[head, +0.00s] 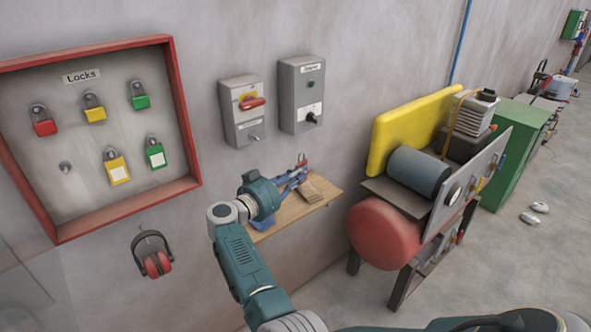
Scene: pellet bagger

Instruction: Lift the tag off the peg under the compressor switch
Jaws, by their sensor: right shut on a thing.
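The grey switch box on the left (243,110) has a yellow plate and a red handle, with a label too small to read. A small peg (255,138) sticks out at its lower edge, and I can make out no tag on it. My right gripper (297,172) is over the wooden shelf, below and right of that box. It is shut on a small red thing (302,160) at its fingertips, too small to identify surely. My left gripper is not in view.
A second grey box (302,95) hangs to the right. The shelf (325,192) carries a tan item. A red-framed lock board (180,120) with several padlocks and red earmuffs (156,262) are left. The red-tank compressor (383,235) stands right of the shelf.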

